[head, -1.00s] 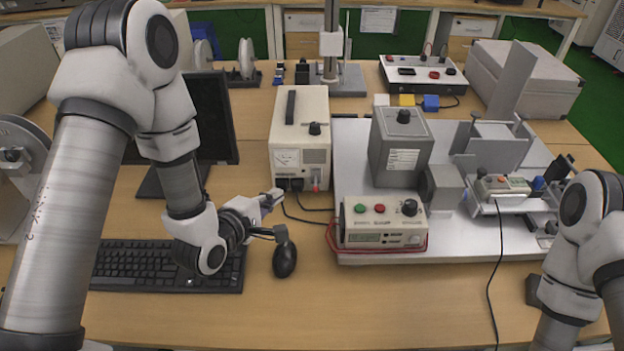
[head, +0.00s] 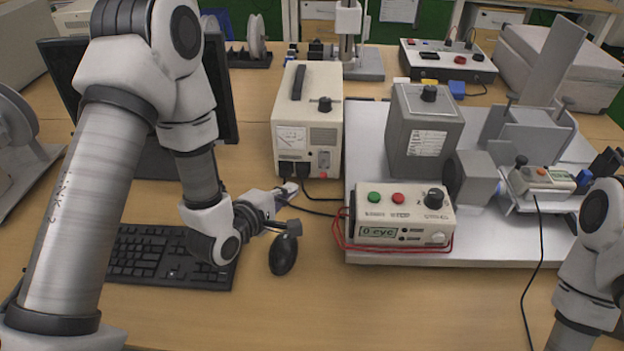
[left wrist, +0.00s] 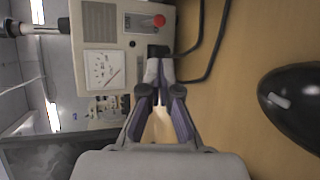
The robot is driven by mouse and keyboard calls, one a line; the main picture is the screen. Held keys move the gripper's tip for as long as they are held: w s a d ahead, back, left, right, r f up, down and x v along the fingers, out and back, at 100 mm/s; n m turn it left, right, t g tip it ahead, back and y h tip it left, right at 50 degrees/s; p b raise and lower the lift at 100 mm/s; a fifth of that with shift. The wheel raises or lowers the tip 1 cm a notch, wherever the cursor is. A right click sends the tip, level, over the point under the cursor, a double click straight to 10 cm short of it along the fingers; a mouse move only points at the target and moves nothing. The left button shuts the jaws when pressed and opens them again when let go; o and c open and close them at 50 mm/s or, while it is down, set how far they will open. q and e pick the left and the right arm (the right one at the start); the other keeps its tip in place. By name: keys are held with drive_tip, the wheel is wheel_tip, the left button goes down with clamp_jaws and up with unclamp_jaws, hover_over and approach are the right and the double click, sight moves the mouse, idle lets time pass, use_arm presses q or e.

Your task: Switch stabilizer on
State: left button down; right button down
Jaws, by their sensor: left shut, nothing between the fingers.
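The stabilizer (head: 305,128) is a beige box with a top handle, a dark top knob and a white dial meter. It stands on the table left of the grey metal plate. My left gripper (head: 290,189) is shut and empty just in front of the stabilizer's lower front. In the left wrist view, its fingertips (left wrist: 158,70) are near the dark sockets; contact cannot be told. My right gripper is not visible.
A control box (head: 402,222) with green and red buttons and a display reading "0 cyc" sits on the plate (head: 470,258). A mouse (head: 284,254) and a keyboard (head: 150,258) lie near my left gripper. Black cables (head: 318,207) run from the stabilizer.

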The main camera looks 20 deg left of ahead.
sight(324, 168)
use_arm(q)
drive_tip(key=x, duration=1)
drive_tip(key=shift+p, duration=0.3)
drive_tip(key=shift+r, duration=0.1)
